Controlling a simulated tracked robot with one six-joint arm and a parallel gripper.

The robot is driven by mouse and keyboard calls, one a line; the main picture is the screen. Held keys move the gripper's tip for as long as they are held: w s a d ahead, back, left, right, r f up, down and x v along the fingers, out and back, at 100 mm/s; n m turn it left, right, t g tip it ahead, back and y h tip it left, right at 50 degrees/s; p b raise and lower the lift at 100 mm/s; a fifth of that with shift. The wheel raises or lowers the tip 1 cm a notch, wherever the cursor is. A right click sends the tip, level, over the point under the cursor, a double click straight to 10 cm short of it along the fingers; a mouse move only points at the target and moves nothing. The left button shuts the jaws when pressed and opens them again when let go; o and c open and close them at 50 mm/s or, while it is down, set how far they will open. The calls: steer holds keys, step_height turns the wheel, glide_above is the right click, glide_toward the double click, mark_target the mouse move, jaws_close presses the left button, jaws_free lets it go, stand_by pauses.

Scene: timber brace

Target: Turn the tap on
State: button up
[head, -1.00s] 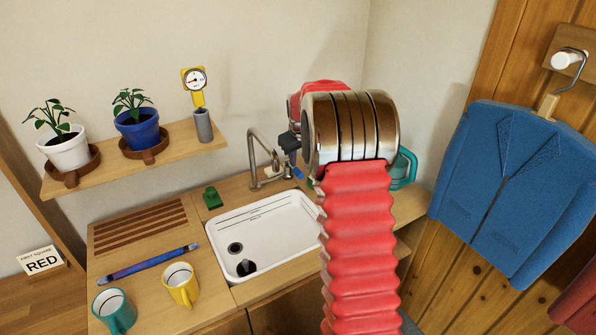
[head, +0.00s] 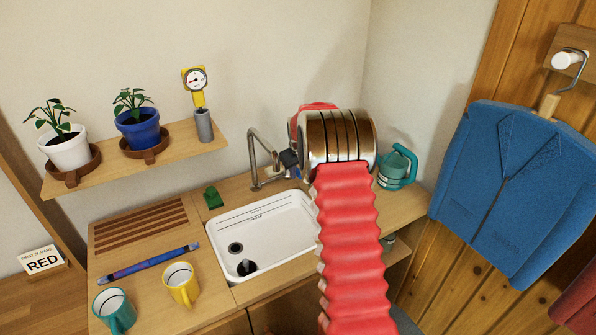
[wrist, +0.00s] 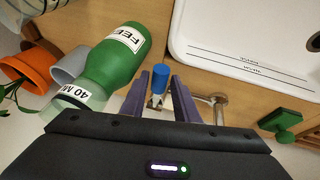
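The metal tap (head: 254,160) stands behind the white sink (head: 213,222) in the head view, its spout bent over the basin. In the wrist view part of the tap (wrist: 218,102) shows below the sink's rim. A lever with a blue end (wrist: 160,77) points up between the fingers of my gripper (wrist: 157,98). The fingers are apart, with a gap showing on both sides of the lever. In the head view my arm hides most of the gripper and the tap's right side.
A green bottle (wrist: 118,58) stands close to the left finger in the wrist view. A teal can (head: 396,167) is right of my arm. A shelf (head: 75,180) with plants and a gauge (head: 195,80) hangs at left.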

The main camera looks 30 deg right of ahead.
steer(key=shift+c, duration=0.3)
jaws_close()
